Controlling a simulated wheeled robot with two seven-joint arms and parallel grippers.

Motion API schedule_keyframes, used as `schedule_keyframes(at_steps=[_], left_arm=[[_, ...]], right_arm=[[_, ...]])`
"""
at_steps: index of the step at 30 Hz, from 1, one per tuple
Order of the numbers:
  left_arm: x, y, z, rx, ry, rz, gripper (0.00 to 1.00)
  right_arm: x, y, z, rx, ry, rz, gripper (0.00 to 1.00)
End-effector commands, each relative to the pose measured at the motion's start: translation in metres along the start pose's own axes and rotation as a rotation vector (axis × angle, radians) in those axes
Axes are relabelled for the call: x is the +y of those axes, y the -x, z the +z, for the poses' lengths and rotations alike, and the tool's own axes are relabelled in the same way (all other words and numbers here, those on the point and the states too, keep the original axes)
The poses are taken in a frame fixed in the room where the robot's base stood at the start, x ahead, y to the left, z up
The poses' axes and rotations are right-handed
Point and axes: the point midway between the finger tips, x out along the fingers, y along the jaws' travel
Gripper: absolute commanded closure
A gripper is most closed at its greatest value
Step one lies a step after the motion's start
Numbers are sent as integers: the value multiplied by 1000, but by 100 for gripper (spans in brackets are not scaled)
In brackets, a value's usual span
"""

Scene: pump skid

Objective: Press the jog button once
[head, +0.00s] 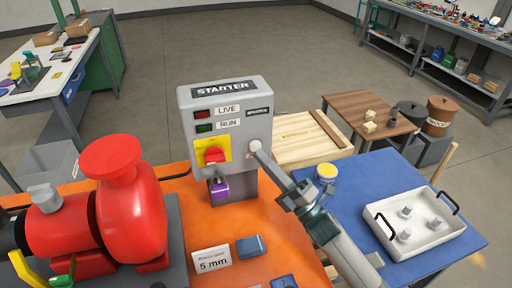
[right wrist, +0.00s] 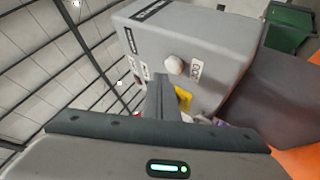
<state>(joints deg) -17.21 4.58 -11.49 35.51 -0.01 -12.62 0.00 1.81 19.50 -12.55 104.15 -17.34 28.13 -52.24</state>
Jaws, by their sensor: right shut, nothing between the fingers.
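The grey starter box (head: 225,100) stands on the orange skid, with a sign reading STARTER. The white round jog button (head: 255,145) is on its front at the lower right. It also shows in the right wrist view (right wrist: 174,65), beside a small label. My right gripper (head: 267,160) reaches up from the lower right, its shut, empty fingertips close to the button. In the right wrist view the fingers (right wrist: 160,88) end just below and left of the button. I cannot tell whether they touch it. My left gripper is not in view.
A red switch (head: 214,155) on a yellow plate and a purple padlock (head: 219,188) sit left of the button. A red pump (head: 130,215) stands at left. A blue table with a white tray (head: 415,225) and a yellow-lidded jar (head: 325,173) are at right.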

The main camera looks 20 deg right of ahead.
Motion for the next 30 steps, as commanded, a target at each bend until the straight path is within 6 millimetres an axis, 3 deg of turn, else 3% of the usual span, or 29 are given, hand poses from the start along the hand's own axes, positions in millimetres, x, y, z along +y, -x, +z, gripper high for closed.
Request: schedule_keyframes(at_steps=[30], left_arm=[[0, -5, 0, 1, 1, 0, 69]], right_arm=[[-5, -7, 5, 0, 0, 0, 100]])
